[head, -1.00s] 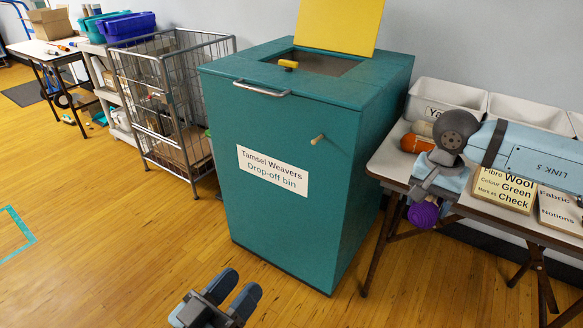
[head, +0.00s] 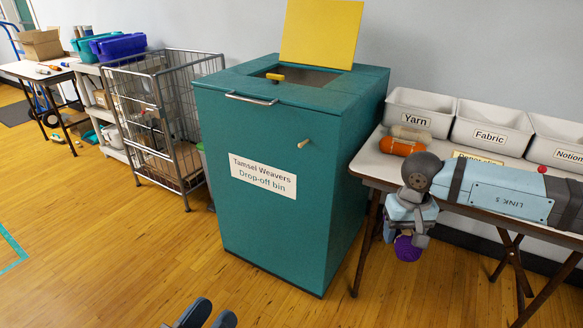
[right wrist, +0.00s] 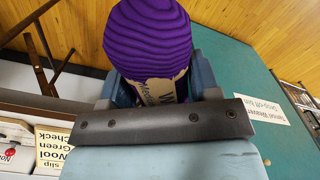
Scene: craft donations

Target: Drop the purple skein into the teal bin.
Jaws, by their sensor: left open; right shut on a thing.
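The teal bin (head: 275,220) stands mid-picture in the head view, with a white "Tamsel Weavers Drop-off bin" label. Its yellow lid (head: 322,32) is raised and the top opening (head: 315,77) shows. My right gripper (head: 408,238) is to the right of the bin, below its top and in front of the table edge. It is shut on the purple skein (head: 408,249), which hangs below it. The right wrist view shows the skein (right wrist: 148,38) with a paper band between the fingers. My left gripper (head: 208,315) is open and empty at the bottom edge, partly cut off.
A table (head: 370,165) at right holds an orange skein (head: 398,146), a beige skein and white trays labelled Yarn (head: 416,122), Fabric (head: 490,137) and Notions. A wire cage cart (head: 150,130) stands left of the bin. Open floor (head: 110,250) lies at front left.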

